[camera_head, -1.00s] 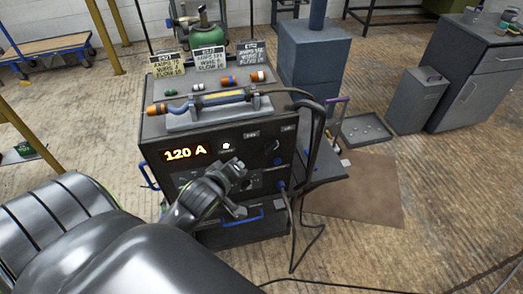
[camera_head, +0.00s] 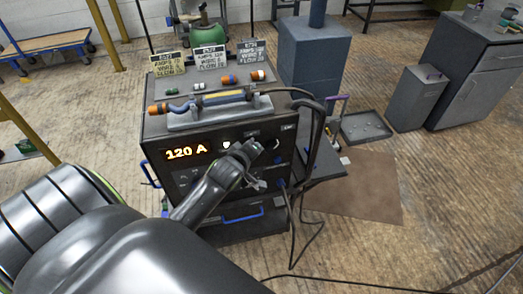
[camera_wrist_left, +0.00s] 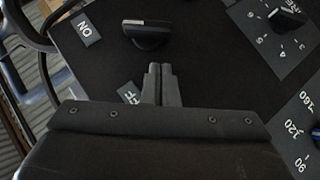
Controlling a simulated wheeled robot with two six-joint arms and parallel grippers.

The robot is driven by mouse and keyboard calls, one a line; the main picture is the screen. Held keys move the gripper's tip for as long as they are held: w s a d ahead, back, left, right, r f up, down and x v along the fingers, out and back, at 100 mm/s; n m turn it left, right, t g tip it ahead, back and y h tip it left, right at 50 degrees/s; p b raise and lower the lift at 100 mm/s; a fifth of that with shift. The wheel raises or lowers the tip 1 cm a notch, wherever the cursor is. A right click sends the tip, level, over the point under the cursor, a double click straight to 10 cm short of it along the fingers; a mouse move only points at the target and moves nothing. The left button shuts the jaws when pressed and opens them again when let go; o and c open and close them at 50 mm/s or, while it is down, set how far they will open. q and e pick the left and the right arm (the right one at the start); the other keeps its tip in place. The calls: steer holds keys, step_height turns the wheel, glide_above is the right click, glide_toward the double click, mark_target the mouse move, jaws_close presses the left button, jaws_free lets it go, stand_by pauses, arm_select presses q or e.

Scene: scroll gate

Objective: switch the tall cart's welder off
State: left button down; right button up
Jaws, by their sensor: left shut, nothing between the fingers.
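The welder (camera_head: 215,135) on the tall cart has a dark front panel with a lit orange "120 A" display (camera_head: 180,152). In the left wrist view, a black rotary switch knob (camera_wrist_left: 147,35) sits between an ON label (camera_wrist_left: 87,30) and an OFF label (camera_wrist_left: 130,93); part of the OFF label is hidden behind my fingers. My left gripper (camera_wrist_left: 160,68) is shut and empty, its fingertips just below the knob in that view. A small gap shows; depth is unclear. In the head view, my left gripper (camera_head: 268,152) covers part of the panel's right side. My right gripper is not in view.
A torch (camera_head: 215,102) lies on the cart top, with several small parts and three tag cards (camera_head: 210,58) behind. A cable hangs at the right. Another numbered knob (camera_wrist_left: 290,17) and an amps scale (camera_wrist_left: 292,128) lie at the right of the wrist view.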

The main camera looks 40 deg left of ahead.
mark_target(266, 148)
arm_select(q)
steer(key=shift+w+d+f, duration=0.85)
steer(key=shift+f, duration=0.1)
steer(key=shift+f, duration=0.1)
steer(key=shift+f+b, duration=0.1)
steer(key=shift+b, duration=0.2)
